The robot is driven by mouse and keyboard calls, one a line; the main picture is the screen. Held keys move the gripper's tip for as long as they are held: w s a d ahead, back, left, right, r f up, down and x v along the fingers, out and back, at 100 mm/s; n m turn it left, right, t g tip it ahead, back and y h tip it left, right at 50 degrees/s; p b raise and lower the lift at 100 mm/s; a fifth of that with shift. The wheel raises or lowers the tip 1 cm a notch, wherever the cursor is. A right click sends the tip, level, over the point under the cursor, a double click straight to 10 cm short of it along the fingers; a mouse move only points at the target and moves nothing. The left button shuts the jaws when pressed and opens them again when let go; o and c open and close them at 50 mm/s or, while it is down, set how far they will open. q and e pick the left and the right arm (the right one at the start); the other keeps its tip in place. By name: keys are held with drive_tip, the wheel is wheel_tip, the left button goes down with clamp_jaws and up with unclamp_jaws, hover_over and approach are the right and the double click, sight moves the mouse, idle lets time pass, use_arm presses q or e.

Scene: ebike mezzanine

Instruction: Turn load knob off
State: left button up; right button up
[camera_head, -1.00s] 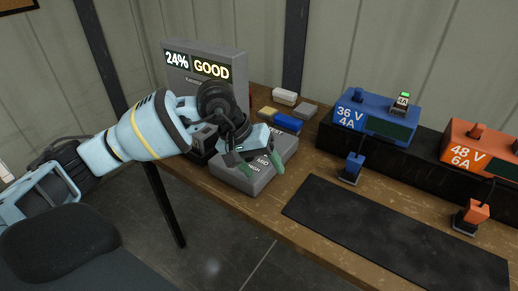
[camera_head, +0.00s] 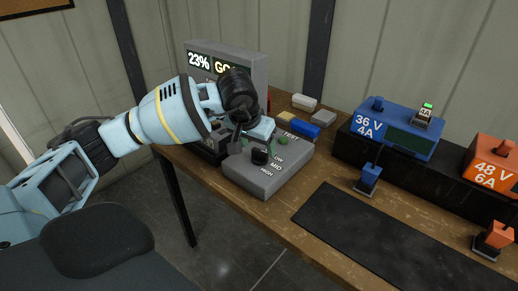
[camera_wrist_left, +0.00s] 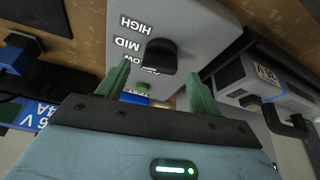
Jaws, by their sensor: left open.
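The load knob (camera_head: 260,156) is a black knob on top of a grey tester box (camera_head: 262,181), beside printed LOW, MID and HIGH labels. In the left wrist view, the knob (camera_wrist_left: 160,56) shows between and just beyond the fingertips. My left gripper (camera_head: 250,144) is open above the box, close to the knob; its green fingers also show in the left wrist view (camera_wrist_left: 159,78). I see no grip on the knob. I cannot tell which label it points at. The arm partly covers the display (camera_head: 257,66), which reads 23% and part of GOOD. My right gripper is out of view.
A blue 36 V charger (camera_head: 412,141) and an orange 48 V charger (camera_head: 492,160) stand on the right. Small blocks, including a blue one (camera_head: 299,132), lie behind the box. A black mat (camera_head: 370,235) covers the bench front; a dark seat (camera_head: 95,245) is below my arm.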

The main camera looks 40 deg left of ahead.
sight(260, 155)
use_arm(q)
drive_tip(key=shift+x, duration=1.25)
drive_tip(key=shift+c, duration=0.6)
drive_tip(key=c, duration=0.9)
drive_tip(key=shift+o, duration=0.2)
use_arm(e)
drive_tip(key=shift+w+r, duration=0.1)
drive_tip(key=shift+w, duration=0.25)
